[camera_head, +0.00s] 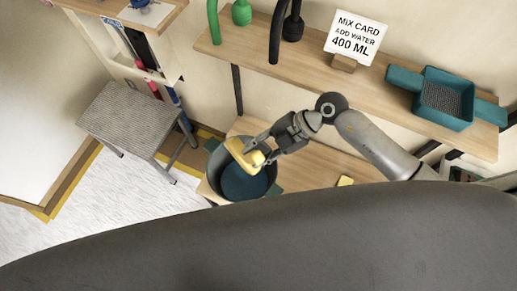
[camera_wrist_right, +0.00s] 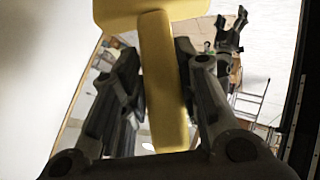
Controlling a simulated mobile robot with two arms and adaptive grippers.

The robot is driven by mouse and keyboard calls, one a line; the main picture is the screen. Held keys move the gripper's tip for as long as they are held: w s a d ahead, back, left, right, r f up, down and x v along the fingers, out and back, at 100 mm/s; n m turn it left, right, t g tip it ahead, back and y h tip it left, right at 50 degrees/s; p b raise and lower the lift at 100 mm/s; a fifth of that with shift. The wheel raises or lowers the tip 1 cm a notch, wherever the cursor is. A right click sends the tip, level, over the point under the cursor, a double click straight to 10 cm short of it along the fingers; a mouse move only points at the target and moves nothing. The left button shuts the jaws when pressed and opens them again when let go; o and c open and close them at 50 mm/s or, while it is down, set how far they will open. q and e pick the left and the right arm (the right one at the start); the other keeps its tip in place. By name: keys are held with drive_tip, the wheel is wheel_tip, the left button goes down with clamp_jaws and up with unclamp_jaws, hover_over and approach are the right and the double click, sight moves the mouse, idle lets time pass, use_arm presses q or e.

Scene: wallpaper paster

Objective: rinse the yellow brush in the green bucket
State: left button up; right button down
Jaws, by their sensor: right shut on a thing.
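The yellow brush (camera_head: 243,155) is held over the mouth of the bucket (camera_head: 214,163), which looks dark grey-green with blue-teal contents (camera_head: 243,184). I cannot tell whether the brush touches the contents. My right gripper (camera_head: 264,154) is shut on the brush. In the right wrist view the brush's yellow handle (camera_wrist_right: 165,85) stands between the fingers of my right gripper (camera_wrist_right: 160,95), with its wider part at the top. The bucket does not show there. My left gripper (camera_wrist_right: 230,30) appears small at the upper right of that view, fingers apart and empty.
The bucket stands on a low wooden surface (camera_head: 312,168). Above it a wooden shelf (camera_head: 300,62) holds a mix card (camera_head: 355,37), a teal tray (camera_head: 445,98) and green and black items. A grey-topped stool (camera_head: 138,117) stands left. A large grey shape fills the foreground.

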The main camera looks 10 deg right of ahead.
wheel_tip(320, 180, down, 5)
drive_tip(key=b, duration=0.5)
drive_tip(key=shift+f, duration=0.2)
wheel_tip(320, 180, down, 17)
drive_tip(key=b, duration=1)
drive_tip(key=shift+f, duration=0.2)
drive_tip(key=shift+f, duration=0.1)
drive_tip(key=shift+f, duration=1.05)
